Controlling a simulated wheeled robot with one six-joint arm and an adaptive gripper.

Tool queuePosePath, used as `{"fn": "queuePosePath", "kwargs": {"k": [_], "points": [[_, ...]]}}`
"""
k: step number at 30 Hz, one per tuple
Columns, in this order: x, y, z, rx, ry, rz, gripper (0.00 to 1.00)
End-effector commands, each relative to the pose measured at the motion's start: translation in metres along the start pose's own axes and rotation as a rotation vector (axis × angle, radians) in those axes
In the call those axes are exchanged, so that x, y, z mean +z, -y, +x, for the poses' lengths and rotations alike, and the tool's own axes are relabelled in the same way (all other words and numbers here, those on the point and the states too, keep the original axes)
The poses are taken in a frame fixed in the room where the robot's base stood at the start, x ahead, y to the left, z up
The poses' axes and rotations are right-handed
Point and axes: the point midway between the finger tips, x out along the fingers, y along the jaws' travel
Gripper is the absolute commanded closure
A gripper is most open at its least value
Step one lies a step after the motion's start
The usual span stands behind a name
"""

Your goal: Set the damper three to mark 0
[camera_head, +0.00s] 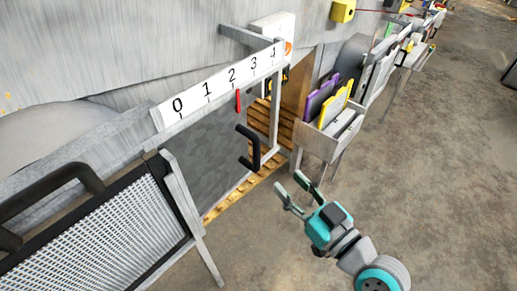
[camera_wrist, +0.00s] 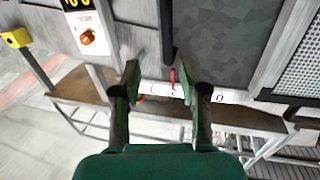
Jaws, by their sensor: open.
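A grey damper plate (camera_head: 215,150) hangs in a metal frame below a white scale strip (camera_head: 208,92) marked 0 to 4. Its red pointer (camera_head: 238,100) stands close to mark 2, and also shows near the 2 in the wrist view (camera_wrist: 172,77). A black bar handle (camera_head: 254,150) stands out from the plate; part of it shows at the top of the wrist view (camera_wrist: 166,30). My gripper (camera_head: 288,180) is open and empty, in front of the handle and to its right, apart from it. No label naming this damper is readable.
A mesh panel with a black frame (camera_head: 95,240) stands left of the damper. A box of purple and yellow folders (camera_head: 318,140) stands to the right. A white unit with an orange knob (camera_wrist: 87,38) is beside the frame. Open floor (camera_head: 420,190) lies right.

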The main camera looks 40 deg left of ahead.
Motion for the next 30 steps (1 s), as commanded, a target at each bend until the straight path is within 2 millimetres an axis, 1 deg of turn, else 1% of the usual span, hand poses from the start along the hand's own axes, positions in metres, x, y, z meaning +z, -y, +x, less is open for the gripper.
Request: {"fn": "queuePosePath", "kwargs": {"k": [1, 3, 8, 11, 18, 21, 25, 30], "points": [[-0.006, 0.003, 0.004, -0.021, -0.004, -0.014, 0.57], [-0.011, 0.005, 0.007, -0.040, -0.007, -0.026, 0.57], [-0.014, 0.008, 0.018, -0.053, -0.008, -0.032, 0.57], [-0.014, 0.009, 0.032, -0.054, -0.008, -0.031, 0.57], [-0.014, 0.011, 0.075, -0.053, -0.009, -0.031, 0.57], [-0.014, 0.012, 0.091, -0.052, -0.009, -0.030, 0.57], [-0.014, 0.012, 0.105, -0.051, -0.008, -0.030, 0.57], [-0.014, 0.012, 0.114, -0.049, -0.008, -0.029, 0.57]]}}
